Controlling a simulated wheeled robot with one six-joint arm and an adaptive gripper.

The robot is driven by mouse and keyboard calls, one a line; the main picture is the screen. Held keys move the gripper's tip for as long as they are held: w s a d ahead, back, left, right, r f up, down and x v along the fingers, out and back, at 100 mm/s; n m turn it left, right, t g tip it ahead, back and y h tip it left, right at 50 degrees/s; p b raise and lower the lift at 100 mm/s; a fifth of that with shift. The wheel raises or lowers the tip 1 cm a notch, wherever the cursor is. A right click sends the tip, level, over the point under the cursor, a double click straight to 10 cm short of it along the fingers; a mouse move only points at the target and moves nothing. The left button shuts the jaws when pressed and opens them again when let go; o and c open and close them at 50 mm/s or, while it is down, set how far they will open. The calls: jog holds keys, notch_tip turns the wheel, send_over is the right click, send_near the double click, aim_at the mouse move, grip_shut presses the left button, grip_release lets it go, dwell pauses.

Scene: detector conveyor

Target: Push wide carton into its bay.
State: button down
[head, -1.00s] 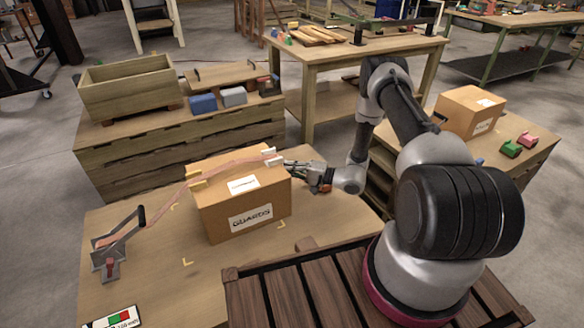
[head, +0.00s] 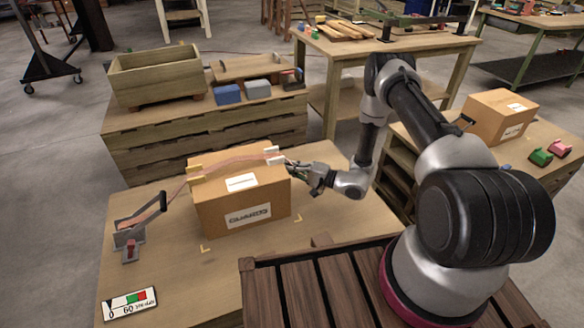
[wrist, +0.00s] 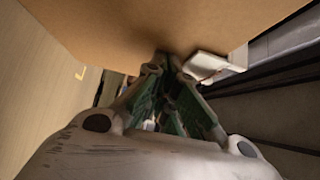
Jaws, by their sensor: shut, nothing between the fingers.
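The wide carton (head: 240,205), brown with white labels on its top and front, stands upright on a wooden table (head: 170,265). Yellow corner marks (head: 205,249) show on the tabletop in front of its lower left and right corners. My gripper (head: 291,168) is shut and empty at the carton's right side, near the top edge by a white clip. In the wrist view the shut fingertips (wrist: 167,62) meet or nearly meet the carton's flat face (wrist: 150,30); contact cannot be told for certain. The carton hides any marks behind it.
A pinkish band (head: 228,160) runs over the carton's top edge, through yellow and white clips, to a lever tool (head: 132,232) at the left. A gauge card (head: 130,306) lies at the front left. Another carton (head: 497,117) stands on the right table.

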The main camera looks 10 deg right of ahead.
jog(key=w+d+v, duration=0.2)
jog(key=v, duration=1.1)
jog(key=s+a+f+m+g, duration=0.25)
jog(key=s+g, duration=0.35)
jog(key=s, duration=0.4)
jog(key=s+d+r+n+g+h, duration=0.2)
jog(key=s+d+r+h, duration=0.25)
jog(key=r, duration=0.55)
jog(key=s+d+r+n+g+h, duration=0.2)
jog(key=s+d+r+g+h, duration=0.15)
jog(key=s+r, duration=0.45)
jog(key=s+d+r+n+g+h, duration=0.1)
jog(key=s+d+r+g+h, duration=0.2)
jog(key=r, duration=0.9)
jog(key=s+r+n+t+h, duration=0.2)
jog(key=r+t, duration=0.2)
jog(key=r, duration=0.4)
jog(key=s+r+n+t+h, duration=0.2)
jog(key=r+t, duration=0.3)
jog(key=r, duration=0.2)
jog(key=shift+s+d+r, duration=0.35)
jog(key=shift+s, duration=0.05)
